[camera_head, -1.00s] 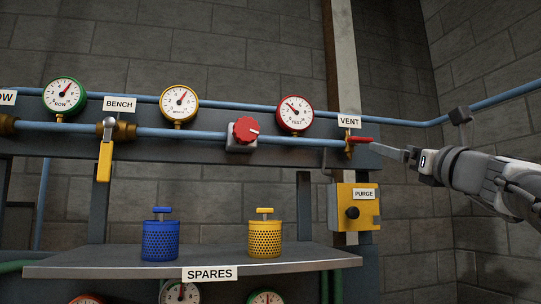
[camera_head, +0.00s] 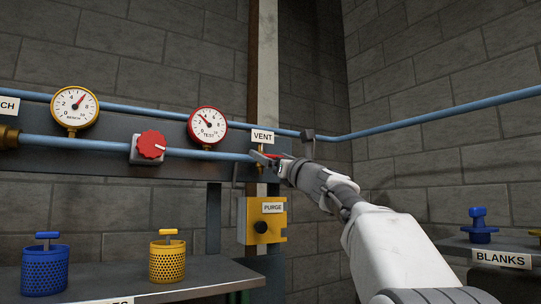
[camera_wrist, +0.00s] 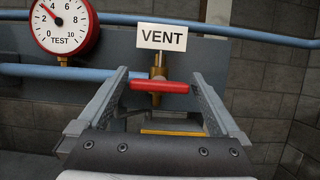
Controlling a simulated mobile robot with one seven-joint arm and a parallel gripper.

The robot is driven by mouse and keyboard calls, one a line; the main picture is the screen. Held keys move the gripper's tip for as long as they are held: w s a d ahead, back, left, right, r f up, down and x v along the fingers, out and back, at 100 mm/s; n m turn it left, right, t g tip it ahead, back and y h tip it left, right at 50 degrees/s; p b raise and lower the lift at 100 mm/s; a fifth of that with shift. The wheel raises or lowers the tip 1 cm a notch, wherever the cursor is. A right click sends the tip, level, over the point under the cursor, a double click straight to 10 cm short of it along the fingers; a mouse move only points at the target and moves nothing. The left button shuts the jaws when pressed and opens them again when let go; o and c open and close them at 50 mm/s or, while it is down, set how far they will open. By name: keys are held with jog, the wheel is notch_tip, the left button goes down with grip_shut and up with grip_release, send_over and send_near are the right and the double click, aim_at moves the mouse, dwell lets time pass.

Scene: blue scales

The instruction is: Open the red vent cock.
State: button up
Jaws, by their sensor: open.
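The red vent cock handle (camera_wrist: 160,86) lies crosswise on its brass body (camera_wrist: 157,68), just under the white VENT label (camera_wrist: 162,38). In the wrist view it spans most of the gap between the fingers of my gripper (camera_wrist: 160,82). My gripper is open, one finger on each side of the handle; I cannot tell whether either touches it. In the head view my gripper (camera_head: 266,158) is at the vent cock, and the red handle (camera_head: 279,156) is partly hidden behind it.
The yellow PURGE box (camera_head: 250,232) hangs just below. A red TEST gauge (camera_head: 207,127) and a red knob (camera_head: 150,146) are to the left. Blue pipes run along the wall. Blue and yellow baskets stand on the lower left shelf. A BLANKS shelf (camera_head: 455,247) is at right.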

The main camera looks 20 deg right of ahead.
jog(key=c, duration=1.2)
jog(key=shift+n+y, duration=0.4)
jog(key=shift+n, duration=0.2)
jog(key=n+y, duration=0.1)
jog(key=n, duration=0.1)
jog(key=n+g+y, duration=0.1)
jog(key=n, duration=0.2)
jog(key=shift+n+y, duration=0.3)
jog(key=n+g+y+p, duration=0.1)
jog(key=n, duration=0.2)
jog(key=n+g+y+p, duration=0.1)
jog(key=n, duration=0.2)
jog(key=shift+r, duration=0.15)
jog(key=n+g+p, duration=0.1)
jog(key=n, duration=0.1)
jog(key=n+g+p, duration=0.1)
jog(key=n+p, duration=0.1)
jog(key=n, duration=0.1)
jog(key=shift+y, duration=0.4)
jog(key=n+g+p, duration=0.1)
jog(key=n, duration=0.1)
jog(key=n+g+p, duration=0.1)
jog(key=n, duration=0.1)
jog(key=shift+a+f, duration=0.1)
jog(key=shift+f, duration=0.1)
jog(key=shift+n, duration=0.5)
